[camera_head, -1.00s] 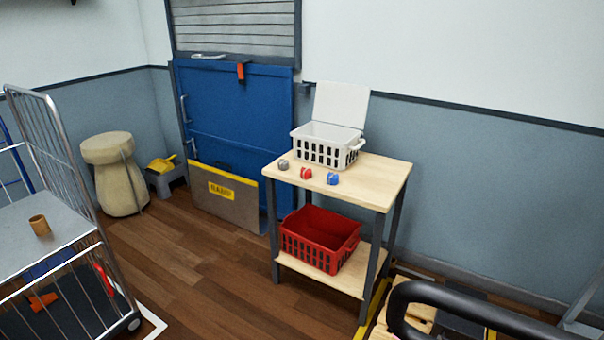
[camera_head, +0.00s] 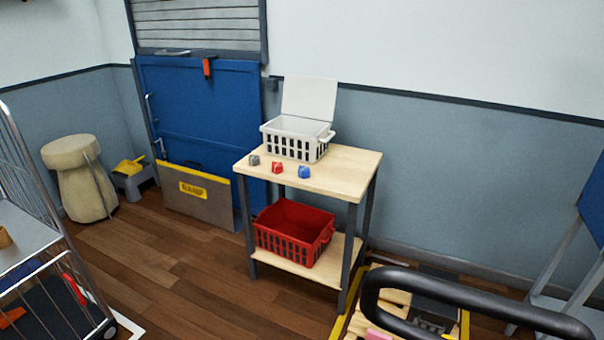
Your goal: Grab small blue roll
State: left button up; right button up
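The small blue roll (camera_head: 304,172) sits on the top shelf of a light wooden table (camera_head: 345,168), near its front edge. A red roll (camera_head: 277,167) and a grey roll (camera_head: 254,160) stand in a row to its left. All three are apart from each other. A white basket (camera_head: 297,139) with its lid up stands behind them on the same top. Neither of my grippers is in view.
A red basket (camera_head: 292,233) sits on the table's lower shelf. A wire cart (camera_head: 45,250) is at the left. A black handle bar (camera_head: 470,297) crosses the lower right, above a pallet. The wooden floor (camera_head: 185,260) left of the table is clear.

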aim_at(304, 172)
jog(key=i+z, duration=0.1)
jog(key=z, duration=0.5)
jog(key=i+j+z, duration=0.3)
jog(key=j, duration=0.35)
jog(key=i+j+z, duration=0.35)
jog(key=j, duration=0.35)
jog(key=i+j+z, duration=0.15)
jog(key=j, duration=0.25)
jog(key=j+z, duration=0.15)
jog(key=j, duration=0.2)
jog(key=i, duration=0.05)
